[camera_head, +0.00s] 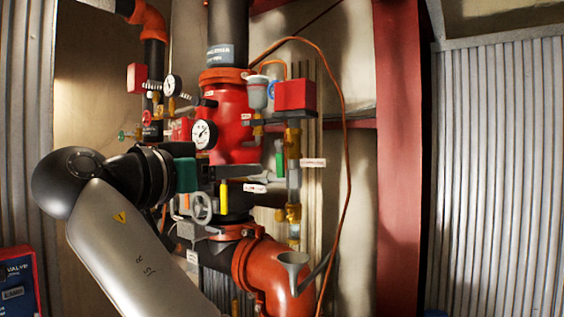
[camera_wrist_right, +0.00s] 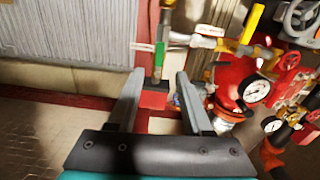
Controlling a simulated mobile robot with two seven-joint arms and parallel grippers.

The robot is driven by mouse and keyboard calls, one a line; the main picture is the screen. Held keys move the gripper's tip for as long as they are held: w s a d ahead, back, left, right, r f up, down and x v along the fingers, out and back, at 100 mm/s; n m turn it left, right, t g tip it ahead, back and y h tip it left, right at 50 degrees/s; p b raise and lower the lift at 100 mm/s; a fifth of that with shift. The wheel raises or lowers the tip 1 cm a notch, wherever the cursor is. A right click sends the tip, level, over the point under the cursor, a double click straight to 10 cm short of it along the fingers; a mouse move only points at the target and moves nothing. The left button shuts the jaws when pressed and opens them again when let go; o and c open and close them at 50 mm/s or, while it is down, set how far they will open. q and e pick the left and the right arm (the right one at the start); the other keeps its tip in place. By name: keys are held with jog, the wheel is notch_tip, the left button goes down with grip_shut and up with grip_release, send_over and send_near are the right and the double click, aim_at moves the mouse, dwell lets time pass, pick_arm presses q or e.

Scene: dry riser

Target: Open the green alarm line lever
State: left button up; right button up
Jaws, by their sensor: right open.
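The green lever (camera_head: 279,159) hangs upright beside the brass and clear pipe on the right of the red valve, in the head view. In the right wrist view the green lever (camera_wrist_right: 160,54) shows just beyond the fingertips, in line with the gap between them. My right gripper (camera_head: 241,171) reaches in from the left, in front of the valve body, its fingers pointing right towards the lever. In the wrist view the right gripper (camera_wrist_right: 159,75) is open, with nothing held between its fingers. I cannot tell whether a finger touches the lever. My left gripper is not in view.
Close around are a red box (camera_head: 295,95), a pressure gauge (camera_head: 204,134), a yellow lever (camera_head: 198,208), a grey handwheel (camera_head: 203,207) and a drain funnel (camera_head: 292,268). An orange cable (camera_head: 343,130) loops down on the right. A red steel column (camera_head: 401,150) stands further right.

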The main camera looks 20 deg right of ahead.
aim_at(279, 167)
jog(key=p+x, duration=0.4)
jog(key=x, duration=0.7)
jog(key=shift+d+r, duration=0.1)
jog(key=shift+d, duration=0.05)
jog(key=shift+w+d, duration=0.25)
jog(key=shift+w, duration=0.05)
jog(key=shift+c, duration=0.2)
grip_shut()
